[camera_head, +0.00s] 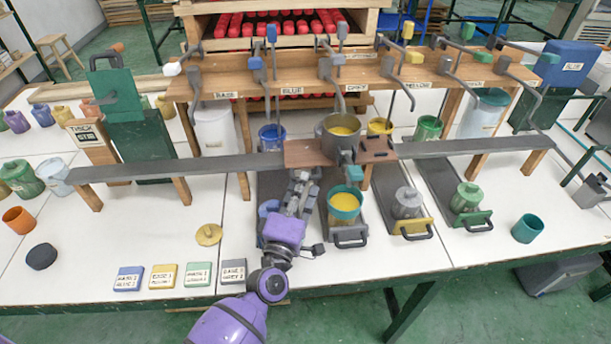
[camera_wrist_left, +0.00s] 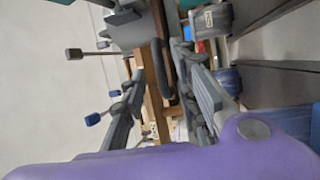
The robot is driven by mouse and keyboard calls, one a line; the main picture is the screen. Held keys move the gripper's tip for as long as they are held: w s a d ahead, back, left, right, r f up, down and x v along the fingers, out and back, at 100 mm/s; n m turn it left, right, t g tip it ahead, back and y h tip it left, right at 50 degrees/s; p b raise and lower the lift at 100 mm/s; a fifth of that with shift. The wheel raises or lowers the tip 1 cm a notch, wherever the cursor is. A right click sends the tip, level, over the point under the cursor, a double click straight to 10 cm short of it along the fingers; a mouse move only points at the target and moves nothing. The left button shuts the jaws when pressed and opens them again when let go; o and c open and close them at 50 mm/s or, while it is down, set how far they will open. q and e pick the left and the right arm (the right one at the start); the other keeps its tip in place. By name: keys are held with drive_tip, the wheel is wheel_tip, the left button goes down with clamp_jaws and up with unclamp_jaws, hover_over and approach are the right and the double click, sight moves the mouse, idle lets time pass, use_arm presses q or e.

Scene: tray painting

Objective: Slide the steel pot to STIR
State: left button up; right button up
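The steel pot (camera_head: 338,148) stands upright on a brown wooden carriage (camera_head: 305,153) on the long grey rail, with yellow content inside. It sits near the middle of the rail, under the row of spouts. My left gripper (camera_head: 303,176) is just in front of the carriage, left of the pot. In the left wrist view my left gripper (camera_wrist_left: 158,68) has its fingers spread, with a dark loop handle (camera_wrist_left: 165,72) showing between them; contact cannot be told. A sign (camera_head: 86,134) with small lettering, perhaps STIR, stands at the rail's left end. My right gripper is not visible.
The rail (camera_head: 190,167) is clear left of the carriage. A teal pot (camera_head: 345,205) with yellow content stands on a dark tray in front. Spouts with coloured handles hang from the wooden shelf (camera_head: 290,75). Several coloured cards and a round yellow lid (camera_head: 209,235) lie at the table front.

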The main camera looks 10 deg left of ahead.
use_arm(q)
drive_tip(key=shift+w+d+r, duration=0.1)
drive_tip(key=shift+w, duration=0.7)
drive_tip(key=shift+w+d+r, duration=0.1)
drive_tip(key=shift+w, duration=0.7)
drive_tip(key=shift+c, duration=0.5)
drive_tip(key=c, duration=0.6)
clamp_jaws()
drive_tip(key=shift+a+r, duration=0.1)
